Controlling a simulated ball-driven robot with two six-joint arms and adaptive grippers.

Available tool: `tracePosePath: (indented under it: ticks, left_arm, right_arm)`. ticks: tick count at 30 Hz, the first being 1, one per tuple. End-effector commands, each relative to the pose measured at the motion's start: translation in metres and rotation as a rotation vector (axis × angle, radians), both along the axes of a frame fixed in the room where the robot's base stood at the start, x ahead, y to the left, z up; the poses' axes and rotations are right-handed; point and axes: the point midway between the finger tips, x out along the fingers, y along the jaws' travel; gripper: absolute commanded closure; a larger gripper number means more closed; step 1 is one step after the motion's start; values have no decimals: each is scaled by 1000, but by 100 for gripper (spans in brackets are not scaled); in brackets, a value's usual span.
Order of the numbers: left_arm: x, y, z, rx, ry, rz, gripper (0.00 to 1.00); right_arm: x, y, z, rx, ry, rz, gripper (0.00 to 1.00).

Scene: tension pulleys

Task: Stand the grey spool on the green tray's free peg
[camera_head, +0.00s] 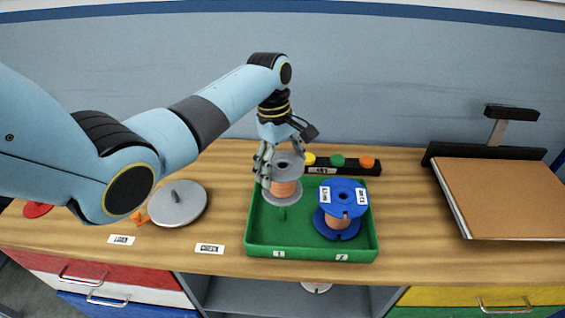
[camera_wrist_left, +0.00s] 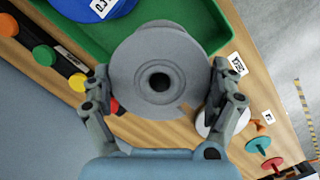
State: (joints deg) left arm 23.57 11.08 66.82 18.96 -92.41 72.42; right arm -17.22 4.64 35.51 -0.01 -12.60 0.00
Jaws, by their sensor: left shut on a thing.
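The grey spool (camera_head: 286,187), with copper-coloured wire between its grey flanges, is held upright by my left gripper (camera_head: 281,160), shut on it. In the left wrist view the spool's round flange and dark centre hole (camera_wrist_left: 158,80) show between the two fingers. The spool is over the left half of the green tray (camera_head: 252,228), apparently above its floor. A short green peg (camera_head: 282,214) shows just below the spool, at marker 1. A blue spool (camera_head: 341,208) stands in the tray's right half, at marker 2. My right gripper is not in view.
Behind the tray is a black bar (camera_head: 345,170) with yellow, green and orange knobs. A grey disc with a knob (camera_head: 178,203) lies left of the tray. A brown board (camera_head: 505,196) with a black clamp is at the right. Bare wood separates tray and board.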

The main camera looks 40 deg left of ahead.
Motion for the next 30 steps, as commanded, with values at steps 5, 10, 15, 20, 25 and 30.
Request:
tracePosePath:
  ticks: [5, 10, 15, 20, 25, 30]
  left_arm:
    - [1, 0, 2, 0, -3, -1, 66]
    - [1, 0, 1, 0, -3, -1, 66]
    - [1, 0, 1, 0, -3, -1, 66]
    - [1, 0, -3, -1, -3, -1, 66]
    - [1, 0, -8, -1, -3, -1, 66]
    - [1, 0, -14, 0, -2, -1, 66]
  right_arm:
    - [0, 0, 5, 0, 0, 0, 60]
    - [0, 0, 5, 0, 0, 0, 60]
    - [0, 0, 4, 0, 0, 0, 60]
    - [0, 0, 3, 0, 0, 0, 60]
    - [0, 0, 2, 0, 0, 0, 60]
    - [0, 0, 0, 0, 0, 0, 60]
